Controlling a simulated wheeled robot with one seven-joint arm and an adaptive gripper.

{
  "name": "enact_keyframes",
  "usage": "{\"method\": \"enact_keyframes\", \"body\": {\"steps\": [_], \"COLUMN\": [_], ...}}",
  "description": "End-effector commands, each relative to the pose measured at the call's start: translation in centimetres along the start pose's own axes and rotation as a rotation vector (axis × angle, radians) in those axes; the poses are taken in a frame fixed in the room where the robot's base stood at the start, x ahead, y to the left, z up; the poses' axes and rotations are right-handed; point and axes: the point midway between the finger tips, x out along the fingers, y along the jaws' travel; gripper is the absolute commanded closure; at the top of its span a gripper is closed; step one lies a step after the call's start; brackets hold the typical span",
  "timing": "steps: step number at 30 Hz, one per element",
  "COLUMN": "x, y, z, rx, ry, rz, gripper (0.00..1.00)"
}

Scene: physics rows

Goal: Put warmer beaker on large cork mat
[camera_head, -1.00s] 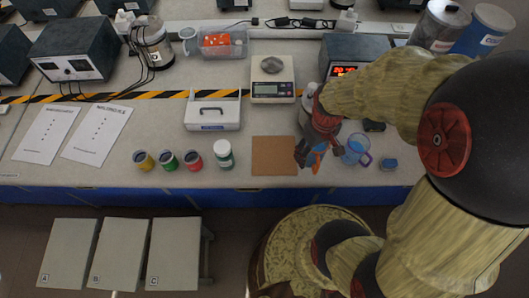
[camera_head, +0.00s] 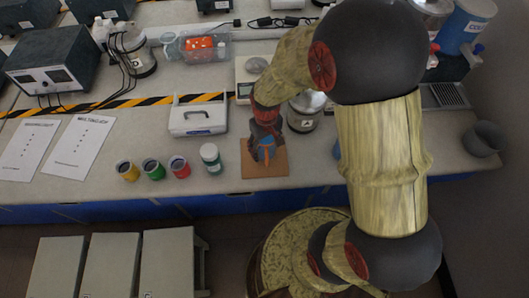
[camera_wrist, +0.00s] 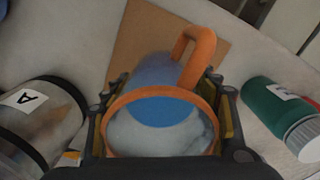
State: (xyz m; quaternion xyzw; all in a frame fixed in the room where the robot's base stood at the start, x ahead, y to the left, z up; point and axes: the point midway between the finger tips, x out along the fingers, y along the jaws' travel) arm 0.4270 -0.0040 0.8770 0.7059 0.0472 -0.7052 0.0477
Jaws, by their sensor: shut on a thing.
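My gripper (camera_head: 264,148) is over the cork mat (camera_head: 266,171) in the head view. In the wrist view its fingers (camera_wrist: 168,98) are shut around a clear beaker (camera_wrist: 155,132) with an orange rim, an orange handle and blue liquid. In the head view the beaker is mostly hidden by the gripper; a blue and orange bit shows over the mat. The mat also shows behind the beaker in the wrist view (camera_wrist: 137,32). I cannot tell whether the beaker's base touches the mat.
A jar labelled A (camera_head: 303,113) stands right of the gripper and in the wrist view (camera_wrist: 40,118). A green, white-capped bottle (camera_head: 211,158) stands left of the mat. Small paint pots (camera_head: 153,169) stand further left.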

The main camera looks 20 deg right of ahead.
Motion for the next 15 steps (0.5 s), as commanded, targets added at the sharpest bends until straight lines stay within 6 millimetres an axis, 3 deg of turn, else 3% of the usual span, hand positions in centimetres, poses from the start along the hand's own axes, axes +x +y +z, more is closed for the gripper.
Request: {"method": "enact_keyframes", "body": {"steps": [7, 15], "x": [3.4, 3.6], "y": [-0.3, -0.3], "z": [-0.4, -0.4], "rx": [0.000, 0.000], "ry": [-0.003, 0.000], "rz": [0.000, 0.000], "gripper": [0.77, 0.77]}}
